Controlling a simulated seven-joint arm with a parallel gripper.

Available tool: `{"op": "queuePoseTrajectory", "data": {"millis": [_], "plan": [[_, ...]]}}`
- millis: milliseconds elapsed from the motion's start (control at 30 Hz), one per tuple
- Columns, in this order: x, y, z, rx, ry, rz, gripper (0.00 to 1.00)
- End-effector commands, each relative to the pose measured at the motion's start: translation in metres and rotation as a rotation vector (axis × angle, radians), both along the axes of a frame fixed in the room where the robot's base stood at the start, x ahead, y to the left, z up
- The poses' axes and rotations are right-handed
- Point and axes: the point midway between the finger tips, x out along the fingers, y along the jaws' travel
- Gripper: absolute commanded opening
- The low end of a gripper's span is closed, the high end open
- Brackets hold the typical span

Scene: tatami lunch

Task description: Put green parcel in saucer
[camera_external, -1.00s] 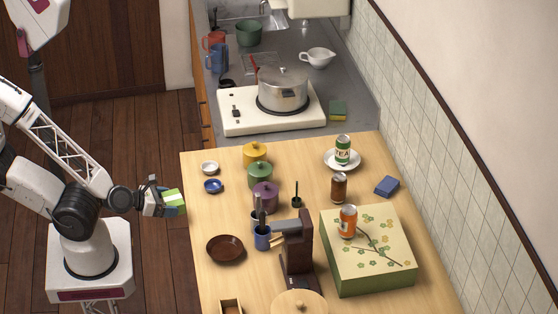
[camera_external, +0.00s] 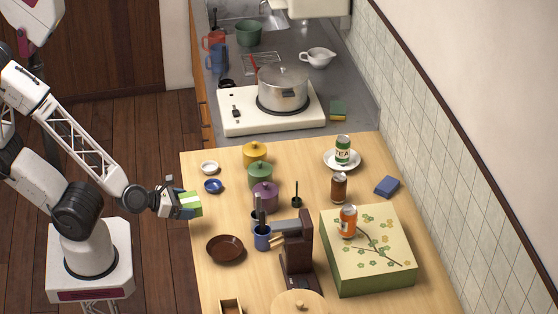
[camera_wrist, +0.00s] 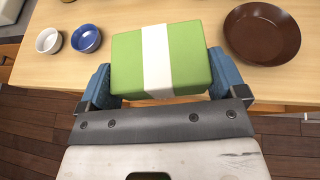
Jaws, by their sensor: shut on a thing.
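The green parcel (camera_external: 191,204), a green block with a white band, is held between the blue fingers of my gripper (camera_external: 184,204). In the wrist view the parcel (camera_wrist: 160,60) sits level between both fingertips. My gripper is shut on it at the left edge of the table, above the table's rim. A brown round saucer-like dish (camera_external: 225,249) lies empty on the table, below and right of the gripper; it also shows at the upper right of the wrist view (camera_wrist: 262,34).
A small white bowl (camera_external: 209,168) and blue bowl (camera_external: 213,186) stand near the gripper. Lidded pots (camera_external: 260,175), a blue cup with utensils (camera_external: 263,238), a brown grinder-like stand (camera_external: 298,250) and a large patterned box (camera_external: 370,255) occupy the table. The left edge strip beside the parcel is clear.

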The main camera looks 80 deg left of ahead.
Motion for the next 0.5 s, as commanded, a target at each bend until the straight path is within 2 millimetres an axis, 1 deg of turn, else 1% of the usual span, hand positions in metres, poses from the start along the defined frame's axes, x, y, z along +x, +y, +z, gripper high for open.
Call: {"op": "queuePoseTrajectory", "data": {"millis": [100, 367, 467, 500], "plan": [[0.015, -0.015, 0.004, -0.003, 0.005, -0.015, 0.64], [0.045, -0.048, 0.012, -0.009, 0.013, -0.048, 0.64], [0.056, -0.064, 0.014, -0.009, 0.015, -0.063, 0.64], [0.061, -0.072, 0.014, -0.008, 0.014, -0.073, 0.64]]}}
